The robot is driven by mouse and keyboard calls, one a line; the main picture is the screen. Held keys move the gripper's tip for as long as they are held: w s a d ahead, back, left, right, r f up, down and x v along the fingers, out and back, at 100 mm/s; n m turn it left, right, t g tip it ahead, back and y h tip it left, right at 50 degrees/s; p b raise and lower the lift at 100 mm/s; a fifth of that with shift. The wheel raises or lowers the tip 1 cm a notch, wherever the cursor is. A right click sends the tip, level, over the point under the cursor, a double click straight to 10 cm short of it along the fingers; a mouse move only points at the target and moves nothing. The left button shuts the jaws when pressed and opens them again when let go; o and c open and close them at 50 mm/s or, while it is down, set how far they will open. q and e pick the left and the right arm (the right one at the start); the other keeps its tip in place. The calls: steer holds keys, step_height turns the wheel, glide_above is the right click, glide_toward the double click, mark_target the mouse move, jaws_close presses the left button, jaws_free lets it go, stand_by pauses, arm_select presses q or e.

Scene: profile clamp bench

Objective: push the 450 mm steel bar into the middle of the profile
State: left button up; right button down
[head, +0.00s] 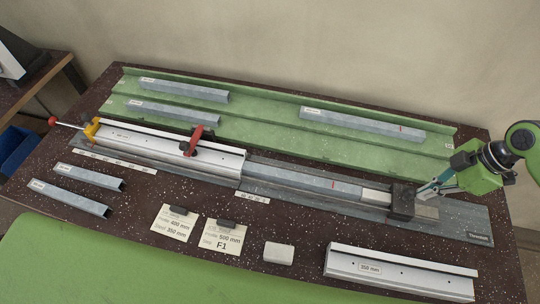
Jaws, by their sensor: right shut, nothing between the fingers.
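A long grey steel bar (300,178) with a red mark lies in the bench channel, in line with the white profile (140,137). Its left end meets or enters the profile's right end; I cannot tell how deep. I cannot read a length on it. A light piece (377,196) and a dark block (402,204) stand at its right end. My right gripper (422,190) is shut and empty, just right of the dark block; contact is unclear. My left gripper is out of view.
A red-handled clamp (192,141) sits on the profile; a yellow stop (92,129) is at its left end. The green rack (270,131) behind holds several steel bars. In front are loose bars (70,198), cards (174,223), a grey block (279,252) and a 350 mm profile (400,272).

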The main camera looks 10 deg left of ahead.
steer(key=b, duration=0.1)
glide_above(386, 197)
steer(key=shift+a+r, duration=0.1)
steer(key=shift+a, duration=0.45)
steer(key=shift+w+a+p, duration=0.15)
steer(key=shift+a+p, duration=1.15)
steer(key=shift+a, duration=1.2)
steer(key=shift+w+a+p, duration=0.15)
steer(key=shift+a+p, duration=0.55)
steer(key=shift+a, duration=1.5)
steer(key=shift+w+a+p, duration=0.1)
steer(key=shift+a+p, duration=0.55)
steer(key=shift+a, duration=1.55)
steer(key=shift+w+a+p, duration=0.15)
steer(key=shift+a+p, duration=0.3)
steer(key=shift+a, duration=2.35)
steer(key=shift+w+a, duration=0.15)
steer(key=shift+a, duration=1.5)
steer(key=shift+w+a, duration=0.1)
steer(key=shift+a, duration=2.05)
steer(key=shift+d+p, duration=0.15)
steer(key=shift+p, duration=0.15)
